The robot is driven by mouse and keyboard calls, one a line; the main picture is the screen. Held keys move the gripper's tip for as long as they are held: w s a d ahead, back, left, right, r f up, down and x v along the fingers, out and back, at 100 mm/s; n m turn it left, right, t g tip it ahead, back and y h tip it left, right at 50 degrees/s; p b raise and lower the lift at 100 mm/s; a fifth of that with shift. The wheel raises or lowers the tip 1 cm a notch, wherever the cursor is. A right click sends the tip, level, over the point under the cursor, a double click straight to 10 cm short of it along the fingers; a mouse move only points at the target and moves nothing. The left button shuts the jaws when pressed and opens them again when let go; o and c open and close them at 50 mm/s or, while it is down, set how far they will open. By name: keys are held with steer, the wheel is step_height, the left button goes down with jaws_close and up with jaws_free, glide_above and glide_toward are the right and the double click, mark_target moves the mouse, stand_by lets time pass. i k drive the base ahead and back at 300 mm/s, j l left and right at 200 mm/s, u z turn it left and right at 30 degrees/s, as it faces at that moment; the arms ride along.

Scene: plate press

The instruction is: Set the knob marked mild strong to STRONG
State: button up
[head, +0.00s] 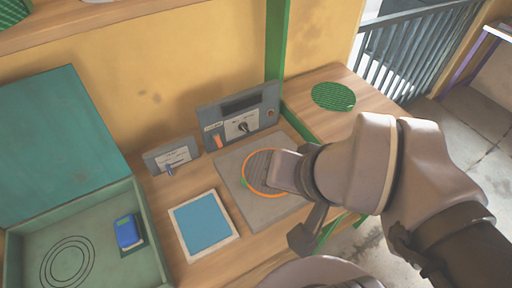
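A grey upright panel (263,107) stands against the yellow wall. It has a dark display window, an orange switch (219,142) and a black knob (243,127) on a white dial plate. A smaller grey panel (155,160) to its left carries a white plate and a blue lever or knob (169,169). The lettering on both is too small to read, so I cannot tell which is marked mild strong. My gripper (284,171) is over the grey base plate, in front of the larger panel and apart from both knobs. Its fingers are not clear.
The grey base plate (238,190) has an orange ring (246,184) around a ridged disc. A blue pad (204,222) lies left of it. A green box (152,240) with a raised lid holds a blue object (128,232). A green ridged disc (333,96) lies on the right.

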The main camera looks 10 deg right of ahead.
mark_target(243, 126)
steer(key=j+z, duration=0.3)
steer(key=k+j+z, duration=0.3)
steer(key=j+z, duration=0.3)
steer(key=k+j, duration=0.05)
steer(key=j, duration=0.05)
